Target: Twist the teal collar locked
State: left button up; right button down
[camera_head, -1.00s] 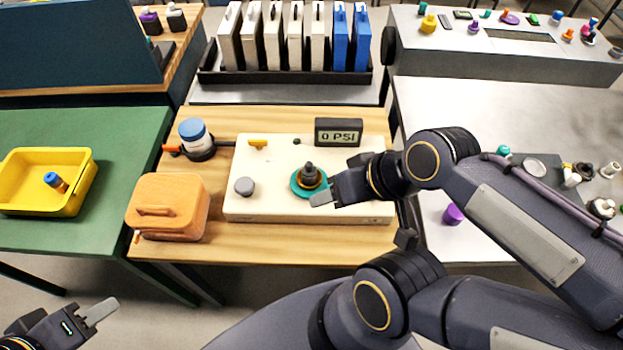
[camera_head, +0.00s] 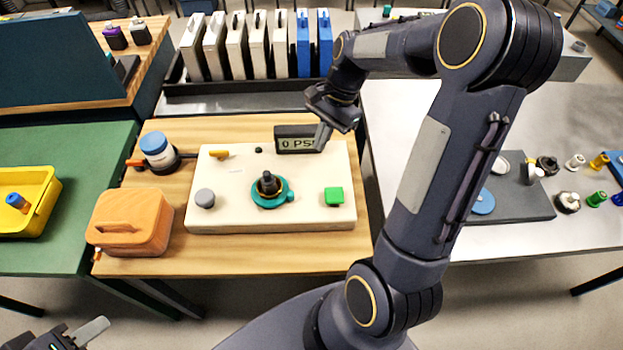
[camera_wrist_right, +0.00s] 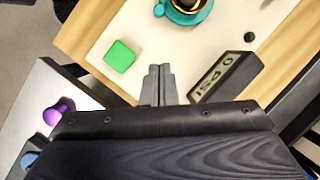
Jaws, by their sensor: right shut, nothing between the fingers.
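The teal collar (camera_head: 271,193) sits around a dark fitting on the cream board (camera_head: 230,215); a small teal tab sticks out at its lower right. It also shows at the top of the right wrist view (camera_wrist_right: 187,12). My right gripper (camera_head: 322,140) is raised near the right end of the PSI display (camera_head: 296,139), apart from the collar. In the right wrist view its fingers (camera_wrist_right: 158,80) are together with nothing between them. My left gripper (camera_head: 85,338) is only partly in view at the bottom left corner, far from the board; its opening cannot be made out.
On the board are a green square button (camera_head: 334,196), a grey knob (camera_head: 204,198) and a yellow lever (camera_head: 218,153). An orange case (camera_head: 130,222) and a blue-lidded jar (camera_head: 157,150) stand to the left. Upright cases (camera_head: 245,45) stand in a rack behind.

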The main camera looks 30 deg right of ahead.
jog(key=d+f, duration=0.1)
jog(key=f, duration=0.1)
jog(key=p, duration=0.1)
send_near(295, 197)
jog(key=shift+m+g, duration=0.3)
jog(key=shift+m, duration=0.1)
jog(key=d+f, duration=0.2)
jog(key=f, duration=0.1)
jog(key=shift+w+d+f, duration=0.25)
jog(key=shift+w+d, duration=0.1)
jog(key=shift+w, duration=0.05)
jog(key=a, duration=0.1)
jog(key=a+p, duration=0.1)
jog(key=a, duration=0.1)
jog(key=shift+s+f, duration=0.25)
jog(key=shift+f, duration=0.1)
jog(key=shift+a+f, duration=0.1)
jog(key=shift+a, duration=0.55)
